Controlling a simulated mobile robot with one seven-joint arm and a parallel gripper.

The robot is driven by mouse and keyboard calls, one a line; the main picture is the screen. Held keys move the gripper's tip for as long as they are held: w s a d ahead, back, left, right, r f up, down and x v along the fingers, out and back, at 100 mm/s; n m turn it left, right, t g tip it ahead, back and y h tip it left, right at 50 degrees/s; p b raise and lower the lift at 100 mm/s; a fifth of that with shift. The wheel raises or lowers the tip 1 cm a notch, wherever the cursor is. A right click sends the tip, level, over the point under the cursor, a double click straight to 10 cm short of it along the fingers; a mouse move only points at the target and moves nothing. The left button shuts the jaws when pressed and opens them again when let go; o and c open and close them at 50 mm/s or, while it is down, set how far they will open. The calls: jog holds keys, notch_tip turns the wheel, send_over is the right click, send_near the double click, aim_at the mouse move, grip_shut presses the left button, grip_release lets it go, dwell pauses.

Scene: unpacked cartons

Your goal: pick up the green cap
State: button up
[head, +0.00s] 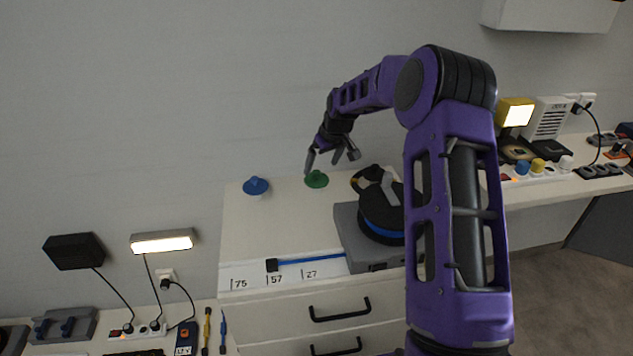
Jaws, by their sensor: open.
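The green cap (316,180) sits on the white cabinet top, near its back edge by the wall. It looks like a small disc with a raised knob, and its top is partly close behind my gripper's finger in the picture. My gripper (331,170) is open and empty, pointing down over the cap area. One finger appears just left of the cap and the other to its right and higher. I cannot tell whether a finger touches the cap.
A blue cap (256,186) is to the left on the cabinet top (275,225). A black round device with a blue band (382,214) stands on a grey base (352,235) to the right. A blue rod (310,260) lies along the front edge.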

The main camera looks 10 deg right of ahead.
aim_at(317, 172)
jog(key=shift+w+b+x, duration=0.15)
jog(key=shift+b+x, duration=0.05)
jog(key=shift+x, duration=1.3)
jog(key=shift+w+b+x, duration=0.1)
jog(key=shift+b+x, duration=0.1)
jog(key=shift+x, duration=1.3)
jog(key=shift+a+r, duration=0.1)
jog(key=shift+a, duration=0.05)
jog(key=shift+c, duration=0.3)
jog(key=c, duration=1.2)
notch_tip(317, 172, up, 10)
jog(key=shift+r+p, duration=0.1)
jog(key=shift+p, duration=0.65)
jog(key=shift+c, duration=0.3)
jog(key=shift+p, duration=0.3)
jog(key=shift+p, duration=0.6)
